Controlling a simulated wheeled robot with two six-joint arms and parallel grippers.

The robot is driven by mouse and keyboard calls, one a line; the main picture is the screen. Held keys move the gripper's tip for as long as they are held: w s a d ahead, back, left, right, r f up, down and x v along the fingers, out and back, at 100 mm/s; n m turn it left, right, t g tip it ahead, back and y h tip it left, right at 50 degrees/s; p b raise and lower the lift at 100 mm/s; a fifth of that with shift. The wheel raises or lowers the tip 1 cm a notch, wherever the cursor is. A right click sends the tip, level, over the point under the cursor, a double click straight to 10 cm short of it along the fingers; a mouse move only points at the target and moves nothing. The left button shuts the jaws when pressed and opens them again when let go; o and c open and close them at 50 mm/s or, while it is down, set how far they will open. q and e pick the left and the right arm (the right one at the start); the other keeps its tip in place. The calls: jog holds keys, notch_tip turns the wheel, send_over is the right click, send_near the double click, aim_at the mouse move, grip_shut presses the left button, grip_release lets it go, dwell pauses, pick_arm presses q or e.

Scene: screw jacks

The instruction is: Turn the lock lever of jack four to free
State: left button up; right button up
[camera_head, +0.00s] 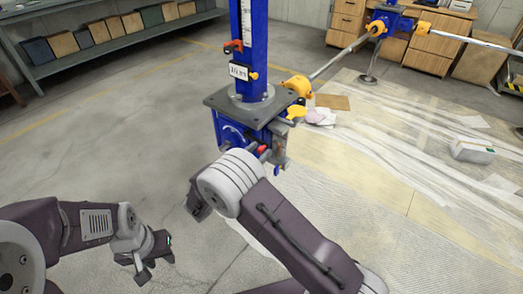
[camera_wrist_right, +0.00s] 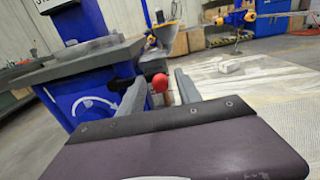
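A blue screw jack (camera_head: 240,125) with a tall blue column and a grey top plate stands ahead of me. A lever with a red knob (camera_head: 262,149) sticks out from its housing. The same red knob (camera_wrist_right: 160,83) shows in the right wrist view. My right gripper (camera_wrist_right: 161,77) is open, with one finger on each side of the knob; I cannot tell whether either touches it. In the head view its fingers are mostly hidden behind my wrist. My left gripper (camera_head: 152,258) is empty and appears open, low at the left, away from the jack. The number plate (camera_head: 239,72) is too small to read surely.
A yellow coupling (camera_head: 298,87) joins a shaft running to another blue unit (camera_head: 390,20) at the back. A white block (camera_head: 472,150) lies on the sheeted floor. A shelf (camera_head: 115,42) stands back left. The floor at left is clear.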

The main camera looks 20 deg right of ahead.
grip_shut()
dwell(1.3)
